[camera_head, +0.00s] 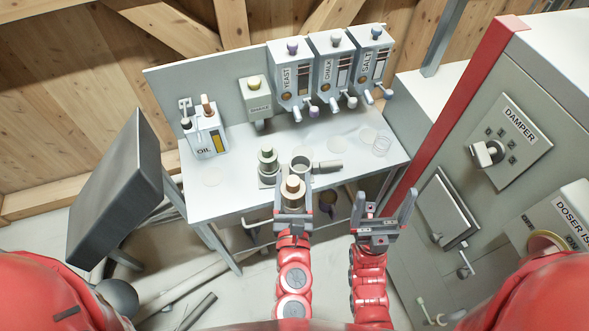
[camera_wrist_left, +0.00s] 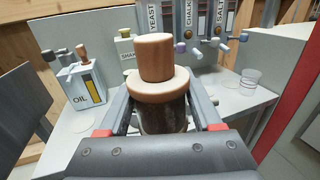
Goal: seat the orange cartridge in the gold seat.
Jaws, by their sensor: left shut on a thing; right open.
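My left gripper (camera_head: 294,207) is shut on a cylinder that looks like the orange cartridge (camera_head: 292,188), held upright at the table's front edge. In the left wrist view the cartridge (camera_wrist_left: 157,58) has a brown-orange knob, a pale flange and a dark body between the fingers of my left gripper (camera_wrist_left: 160,105). Its lower end is hidden. My right gripper (camera_head: 385,210) is open and empty, right of the left one.
The white table (camera_head: 235,190) bears an oil dispenser (camera_head: 205,130), a knobbed cylinder (camera_head: 268,160), a handled cup (camera_head: 302,166) and a clear cup (camera_head: 381,147). Labelled dispensers (camera_head: 330,75) stand behind. The grey cabinet with a damper panel (camera_head: 505,140) and red post is at right.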

